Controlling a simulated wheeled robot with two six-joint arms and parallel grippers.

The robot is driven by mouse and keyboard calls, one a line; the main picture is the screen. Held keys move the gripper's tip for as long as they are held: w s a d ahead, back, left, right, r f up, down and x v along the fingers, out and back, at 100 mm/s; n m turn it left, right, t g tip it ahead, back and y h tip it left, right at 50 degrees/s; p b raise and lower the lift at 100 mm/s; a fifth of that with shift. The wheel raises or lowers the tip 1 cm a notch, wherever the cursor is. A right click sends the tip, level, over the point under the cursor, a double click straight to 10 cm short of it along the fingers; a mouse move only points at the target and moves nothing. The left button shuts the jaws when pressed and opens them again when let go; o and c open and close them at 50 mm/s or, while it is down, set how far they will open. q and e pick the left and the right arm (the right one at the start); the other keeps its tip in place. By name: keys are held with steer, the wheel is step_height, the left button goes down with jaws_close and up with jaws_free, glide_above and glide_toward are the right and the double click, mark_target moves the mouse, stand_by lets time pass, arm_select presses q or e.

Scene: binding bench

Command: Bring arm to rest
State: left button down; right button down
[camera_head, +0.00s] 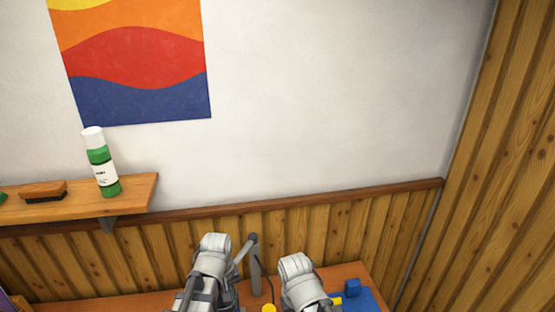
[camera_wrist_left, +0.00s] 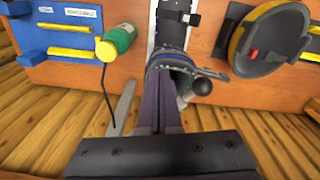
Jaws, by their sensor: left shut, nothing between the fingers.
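My left gripper (camera_wrist_left: 167,112) shows in the left wrist view, its two dark fingers together and nothing between them. It is over the front edge of the wooden bench (camera_wrist_left: 135,84), in front of a dark device with a black ball knob (camera_wrist_left: 202,87). I cannot tell whether the fingers touch the device. In the head view my two arms rise at the bottom, side by side. Both grippers are out of sight there, and my right gripper shows in neither view.
A blue tray (camera_wrist_left: 35,28) with yellow bars and a green object with a yellow end and a black cord (camera_wrist_left: 118,40) lie left. A round yellow-rimmed device (camera_wrist_left: 262,45) stands right. A shelf (camera_head: 135,197) holds a green bottle (camera_head: 102,165) and a brush (camera_head: 43,190).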

arm_select(q)
steer(key=s+d+f+m+b, duration=0.2)
steer(key=f+m+b, duration=0.1)
steer(key=f+b, duration=0.4)
steer(key=s+d+f+m+b, duration=0.2)
steer(key=s+d+f+b, duration=0.1)
steer(key=f+b, duration=0.5)
steer(key=s+d+f+m+y+b, duration=0.1)
steer(key=s+d+f+m+b, duration=0.2)
steer(key=f+b, duration=0.4)
steer(key=shift+f+m+g, duration=0.2)
steer(key=shift+m+g, duration=0.1)
steer(key=shift+g, duration=0.1)
steer(key=c, duration=1.6)
jaws_free()
